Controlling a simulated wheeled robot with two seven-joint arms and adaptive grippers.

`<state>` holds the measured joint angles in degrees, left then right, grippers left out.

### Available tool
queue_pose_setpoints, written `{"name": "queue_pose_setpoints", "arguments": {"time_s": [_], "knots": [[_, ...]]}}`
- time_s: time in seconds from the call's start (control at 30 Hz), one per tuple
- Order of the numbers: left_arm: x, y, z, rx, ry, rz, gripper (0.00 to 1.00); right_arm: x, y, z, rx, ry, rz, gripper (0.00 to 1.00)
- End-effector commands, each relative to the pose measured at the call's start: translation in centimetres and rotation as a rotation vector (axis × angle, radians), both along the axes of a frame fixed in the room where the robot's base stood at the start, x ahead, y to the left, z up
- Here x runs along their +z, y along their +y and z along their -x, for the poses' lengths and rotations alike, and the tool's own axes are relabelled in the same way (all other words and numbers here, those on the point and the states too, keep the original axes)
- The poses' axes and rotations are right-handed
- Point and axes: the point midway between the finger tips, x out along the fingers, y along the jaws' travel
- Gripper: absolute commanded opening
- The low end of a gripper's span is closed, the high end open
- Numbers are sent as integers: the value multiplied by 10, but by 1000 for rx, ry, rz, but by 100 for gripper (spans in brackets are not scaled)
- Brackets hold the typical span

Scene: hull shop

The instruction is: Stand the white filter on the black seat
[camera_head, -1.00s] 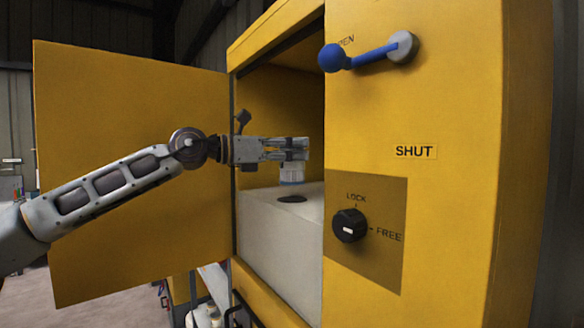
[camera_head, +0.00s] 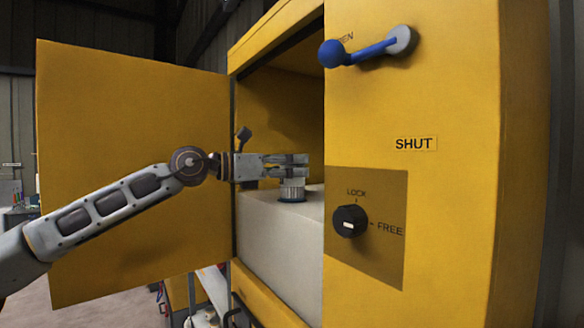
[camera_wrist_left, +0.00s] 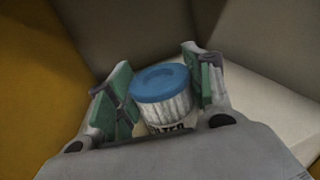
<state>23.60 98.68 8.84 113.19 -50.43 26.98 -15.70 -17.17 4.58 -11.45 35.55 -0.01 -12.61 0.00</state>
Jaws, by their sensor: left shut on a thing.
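The white filter (camera_head: 291,188) is a ribbed cylinder with a blue cap and dark lettering, which show in the left wrist view (camera_wrist_left: 170,108). My left gripper (camera_head: 298,165) reaches into the yellow cabinet and is shut on the filter, its green-padded fingers on either side in the wrist view (camera_wrist_left: 157,75). The filter is upright, directly above the black seat (camera_head: 283,200) on the pale block. Only a thin dark edge of the seat shows; I cannot tell if the filter touches it. My right gripper is out of view.
The yellow cabinet door (camera_head: 130,120) stands open at the left, behind my arm. The pale block (camera_head: 280,245) fills the lower opening. On the cabinet front are a blue-knobbed lever (camera_head: 365,50) and a black knob (camera_head: 349,221) marked LOCK and FREE.

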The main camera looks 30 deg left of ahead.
Motion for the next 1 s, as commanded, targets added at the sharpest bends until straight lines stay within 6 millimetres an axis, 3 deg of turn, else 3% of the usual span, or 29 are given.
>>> {"name": "queue_pose_setpoints", "arguments": {"time_s": [0.23,0.27,0.4,1.0], "knots": [[-3,0,0,0,-1,1,25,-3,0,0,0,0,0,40],[-3,0,0,0,0,0,54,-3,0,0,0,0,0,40],[-3,0,0,0,0,0,72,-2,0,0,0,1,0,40],[1,1,1,0,-1,1,73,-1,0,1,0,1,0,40]]}}
